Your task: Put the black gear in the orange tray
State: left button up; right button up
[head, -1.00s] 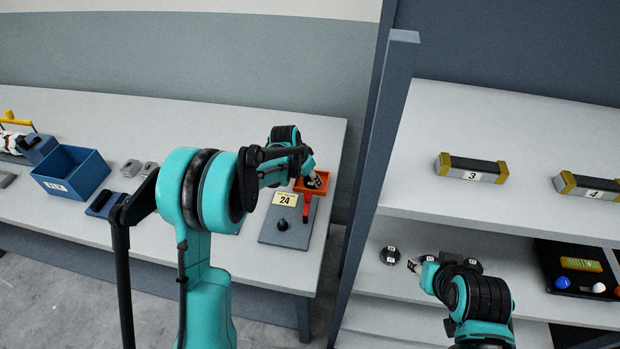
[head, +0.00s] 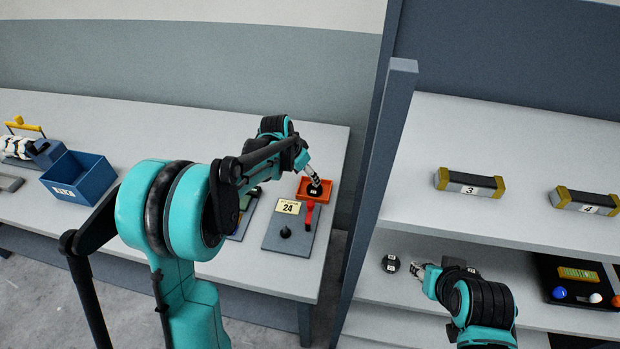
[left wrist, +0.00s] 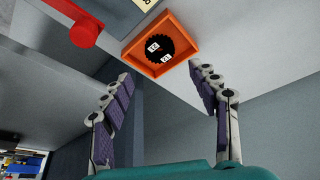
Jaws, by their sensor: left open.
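The black gear (head: 314,190), with small white labels, lies in the orange tray (head: 329,197) at the right end of the left table. In the left wrist view the gear (left wrist: 171,47) sits inside the walls of the tray (left wrist: 134,58). My left gripper (head: 316,182) is just above the tray. In the left wrist view its fingers (left wrist: 159,73) are spread wide, with nothing between them. My right gripper (head: 417,269) is at the lower shelf, beside another dark labelled round part (head: 390,263); its fingers are too small to read.
A grey plate (head: 273,239) with a black knob, a red handle (head: 309,214) and a "24" sign (head: 289,207) lies in front of the tray. A blue bin (head: 87,190) stands left. A shelf post (head: 381,150) rises between table and shelves.

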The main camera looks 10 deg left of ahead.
pick_arm(q)
jog(key=s+r+n+t+y, duration=0.1)
jog(key=s+r+n, duration=0.2)
jog(key=s+r, duration=0.9)
jog(key=s+a+f+n+t, duration=0.1)
jog(key=s, duration=0.7)
jog(key=s+a+f+n+t+y, duration=0.1)
jog(key=s+f+n, duration=0.1)
jog(key=s, duration=0.6)
jog(key=shift+s+f, duration=0.25)
jog(key=shift+s, duration=0.05)
